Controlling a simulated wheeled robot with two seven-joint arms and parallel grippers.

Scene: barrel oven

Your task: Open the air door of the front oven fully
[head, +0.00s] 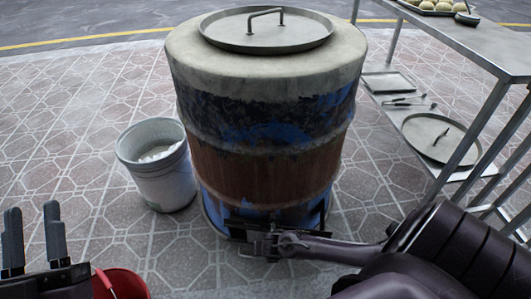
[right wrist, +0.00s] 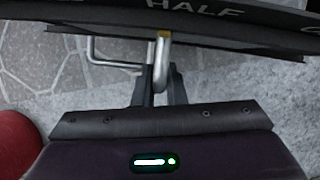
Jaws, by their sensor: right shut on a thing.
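The front oven (head: 265,120) is a worn blue and rust-brown barrel with a lidded top. Its air door (head: 290,216) is at the foot of the barrel, partly hidden by my right gripper (head: 262,246). In the right wrist view, a dark plate (right wrist: 100,16) with the word HALF crosses the top. My right gripper (right wrist: 160,80) is shut on a metal handle (right wrist: 162,62) below that plate, near a small yellow mark under HALF. A bent metal rod shows to its left. My left gripper (head: 33,215) is open and empty at the lower left.
A white bucket (head: 160,185) stands left of the oven. A red bucket (head: 125,284) is at the bottom left, close to my left gripper. A metal shelf table (head: 480,45) holds trays and a round lid (head: 440,137) on the right. The paved floor left of the white bucket is clear.

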